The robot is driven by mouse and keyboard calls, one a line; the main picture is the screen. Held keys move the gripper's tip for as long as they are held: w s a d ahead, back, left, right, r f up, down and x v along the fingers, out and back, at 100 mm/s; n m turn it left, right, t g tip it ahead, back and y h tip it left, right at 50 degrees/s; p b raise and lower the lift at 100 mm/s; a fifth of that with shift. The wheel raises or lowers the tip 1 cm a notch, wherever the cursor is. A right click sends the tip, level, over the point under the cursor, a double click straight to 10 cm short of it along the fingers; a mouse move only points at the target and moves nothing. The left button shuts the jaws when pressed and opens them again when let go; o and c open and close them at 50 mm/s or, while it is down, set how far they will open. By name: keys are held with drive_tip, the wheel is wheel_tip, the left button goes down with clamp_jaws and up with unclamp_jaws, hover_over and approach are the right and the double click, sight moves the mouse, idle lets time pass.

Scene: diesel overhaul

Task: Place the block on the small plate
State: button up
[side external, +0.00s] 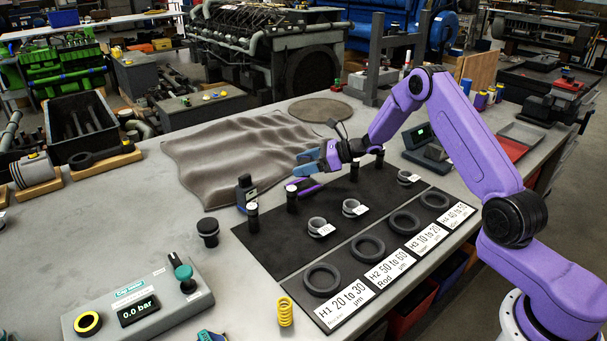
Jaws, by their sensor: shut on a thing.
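My gripper (306,166) is at the end of the purple arm, over the back edge of the black mat (262,236), near the brown cloth. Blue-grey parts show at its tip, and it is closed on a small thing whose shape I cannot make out. A purple piece shows just below the tip; I cannot tell if it touches the mat. No thing is plainly a block. A small dark blue upright device (246,190) stands at the mat's left edge. No thing is clearly the small plate; a flat dark round disc (321,110) lies behind the cloth.
Several upright black pins with white tops, such as one at the left (252,217), stand on the mat. Black rings (323,281) lie by labelled cards (344,303). A rumpled brown cloth (215,155) lies behind. A pressure tester (138,303) is front left.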

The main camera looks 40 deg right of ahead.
sight(303, 185)
drive_tip(key=shift+w+f, duration=0.2)
drive_tip(key=shift+f, duration=0.05)
drive_tip(key=shift+w+f, duration=0.1)
drive_tip(key=shift+f, duration=1.45)
drive_tip(key=shift+f, duration=0.35)
drive_tip(key=shift+f, duration=0.1)
drive_tip(key=o, duration=1.1)
drive_tip(key=shift+f, duration=0.1)
